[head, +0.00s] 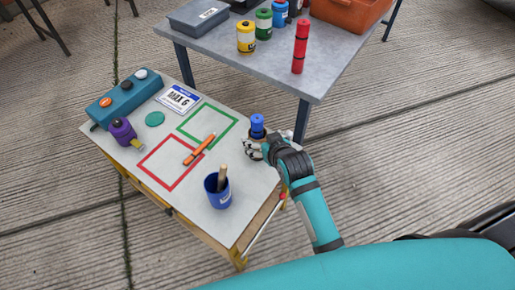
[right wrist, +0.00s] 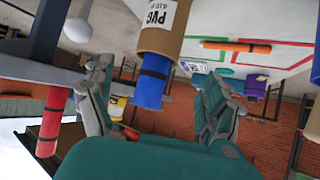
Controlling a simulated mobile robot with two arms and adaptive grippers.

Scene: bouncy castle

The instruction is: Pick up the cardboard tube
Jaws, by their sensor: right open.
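The cardboard tube (right wrist: 157,39) is brown with a white label marked PVC, seen upside down in the right wrist view. A blue roll (right wrist: 152,88) with a black band sticks out of its end. In the head view the blue roll (head: 257,121) stands upright near the table's right edge, and my gripper hides most of the tube. My right gripper (head: 256,146) is open at the tube, with one finger on each side in the right wrist view (right wrist: 153,80). I cannot tell whether the fingers touch it. My left gripper is not in view.
On the low table (head: 245,195) are a blue cup (head: 217,196) with a brown stick, an orange marker (head: 199,149), a purple object (head: 122,131) and a teal box (head: 124,97). A grey table (head: 265,65) behind carries a red roll (head: 300,48) and several canisters.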

